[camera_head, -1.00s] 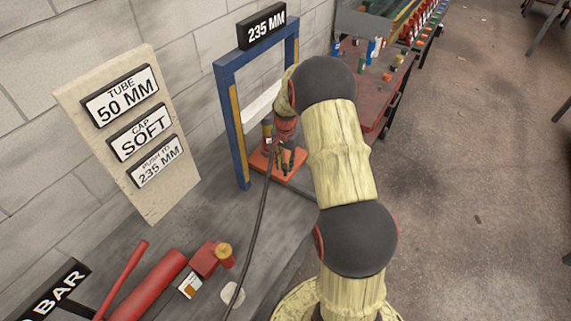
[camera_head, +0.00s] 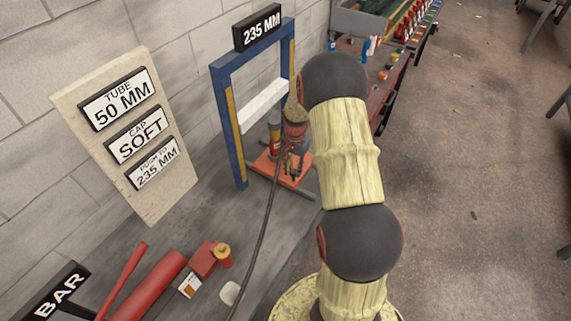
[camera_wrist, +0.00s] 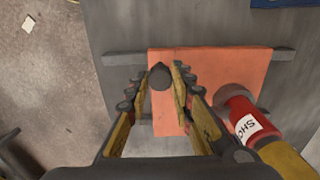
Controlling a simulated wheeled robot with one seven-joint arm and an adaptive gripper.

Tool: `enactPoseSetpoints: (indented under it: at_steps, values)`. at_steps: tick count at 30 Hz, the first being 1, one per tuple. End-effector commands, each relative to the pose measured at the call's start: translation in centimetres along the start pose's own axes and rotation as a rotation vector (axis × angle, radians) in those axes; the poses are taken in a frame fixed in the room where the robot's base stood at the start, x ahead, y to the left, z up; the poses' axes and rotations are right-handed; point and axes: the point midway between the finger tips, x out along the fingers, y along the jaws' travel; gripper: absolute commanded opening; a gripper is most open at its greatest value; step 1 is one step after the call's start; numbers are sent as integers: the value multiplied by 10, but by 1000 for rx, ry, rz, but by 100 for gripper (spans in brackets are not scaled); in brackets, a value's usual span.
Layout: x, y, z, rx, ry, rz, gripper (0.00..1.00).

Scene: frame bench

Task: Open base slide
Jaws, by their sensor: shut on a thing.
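The base slide is an orange plate (camera_head: 268,172) on grey rails under the blue frame; it also shows in the wrist view (camera_wrist: 205,62). A dark knob (camera_wrist: 159,77) stands on the plate near its left edge in the wrist view. My gripper (camera_wrist: 165,84) is shut on this knob, one finger on each side. In the head view my gripper (camera_head: 292,163) is low over the plate, partly hidden by my wrist. A red jack (camera_wrist: 240,116) with a white label stands on the plate to the right of the fingers.
The blue frame (camera_head: 229,130) with a white crossbar (camera_head: 262,106) and a 235 MM sign stands around the slide. A sign board (camera_head: 150,185) is to its left. Red tools (camera_head: 150,285) lie at the front left. A red table (camera_head: 385,95) is behind.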

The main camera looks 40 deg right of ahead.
Motion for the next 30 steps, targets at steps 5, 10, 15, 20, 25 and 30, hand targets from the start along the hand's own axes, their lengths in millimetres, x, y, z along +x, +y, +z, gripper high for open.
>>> enactPoseSetpoints:
  at_steps: [5, 10, 15, 20, 25, 30]
  values:
    - [-2, 36, 0, 3, -2, 2, 0]
    - [-1, 66, 0, 4, -2, 2, 0]
    - [-1, 88, 0, 3, -1, 1, 0]
    - [-1, 104, 0, 2, -2, 1, 0]
    - [0, 112, 0, 0, -1, 1, 0]
    - [0, 115, 0, 0, 0, 0, 0]
